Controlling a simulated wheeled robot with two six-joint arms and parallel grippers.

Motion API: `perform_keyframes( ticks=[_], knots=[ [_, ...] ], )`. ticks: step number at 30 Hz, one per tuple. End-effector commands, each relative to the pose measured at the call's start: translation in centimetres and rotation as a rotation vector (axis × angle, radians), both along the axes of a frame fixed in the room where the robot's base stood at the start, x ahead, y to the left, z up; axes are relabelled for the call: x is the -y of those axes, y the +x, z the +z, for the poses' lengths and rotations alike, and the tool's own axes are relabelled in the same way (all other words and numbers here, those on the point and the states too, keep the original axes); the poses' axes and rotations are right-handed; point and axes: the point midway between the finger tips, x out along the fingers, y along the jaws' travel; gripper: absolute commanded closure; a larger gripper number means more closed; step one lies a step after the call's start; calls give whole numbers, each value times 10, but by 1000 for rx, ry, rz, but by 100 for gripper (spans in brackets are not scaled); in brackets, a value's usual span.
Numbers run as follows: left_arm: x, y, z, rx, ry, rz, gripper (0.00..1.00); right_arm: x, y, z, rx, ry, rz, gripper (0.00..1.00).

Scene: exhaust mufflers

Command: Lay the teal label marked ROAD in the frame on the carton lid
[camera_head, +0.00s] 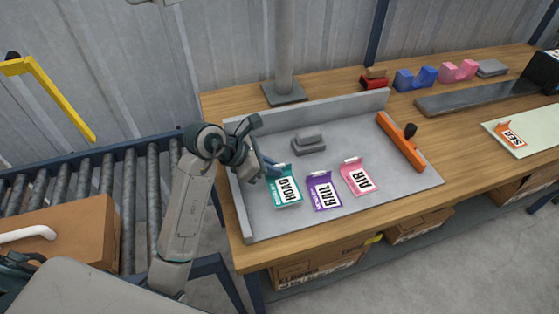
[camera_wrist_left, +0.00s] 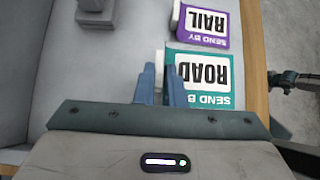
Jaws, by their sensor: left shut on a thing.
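The teal ROAD label (camera_head: 286,187) lies at the left of the grey tray (camera_head: 350,215) on the bench. It also shows in the left wrist view (camera_wrist_left: 205,70). My left gripper (camera_head: 273,168) is at the label's back left edge, its blue fingers (camera_wrist_left: 160,82) shut on the label's pale upright tab. The printed face is flat and readable. The brown carton (camera_head: 75,232) is on the roller conveyor at far left, partly cut off and covered by my own body. I cannot make out the frame on its lid.
The purple RAIL label (camera_head: 323,191) and pink AIR label (camera_head: 359,177) lie right of ROAD. A grey block (camera_head: 308,144) and an orange bar (camera_head: 400,142) with a dark knob are in the tray. The SEA label (camera_head: 511,138) lies on a pale mat. A yellow bent bar (camera_head: 52,92) rises behind the conveyor.

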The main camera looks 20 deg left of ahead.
Motion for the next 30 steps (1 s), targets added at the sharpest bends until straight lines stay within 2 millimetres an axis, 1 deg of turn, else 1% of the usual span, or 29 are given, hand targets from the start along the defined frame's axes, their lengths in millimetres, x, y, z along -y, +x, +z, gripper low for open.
perform_keyframes(
  ticks=[1,3,6,8,11,15,18,26,29,30],
  knots=[
    [1,12,2,-1,-2,1,100,0,-8,0,-5,0,-1,58],
    [1,25,0,-1,-2,0,100,1,-16,-3,-6,0,-2,58],
    [2,37,-2,-1,-2,0,100,1,-23,-6,-6,0,-2,58],
    [2,41,-3,1,-1,0,100,2,-25,-6,-6,0,-2,58],
    [1,42,-8,-2,0,0,100,2,-28,-6,-7,0,-4,58],
    [1,41,-26,-6,0,1,100,2,-33,-2,-8,0,-4,58],
    [1,41,-37,-4,0,1,100,2,-33,0,-8,0,-4,58],
    [1,41,-40,0,0,0,100,2,-33,-1,-8,1,-3,58],
    [1,41,-44,0,0,0,100,2,-32,-5,-8,1,-3,58],
    [1,41,-42,0,0,0,85,1,-31,-3,-7,1,-3,58]
  ],
)
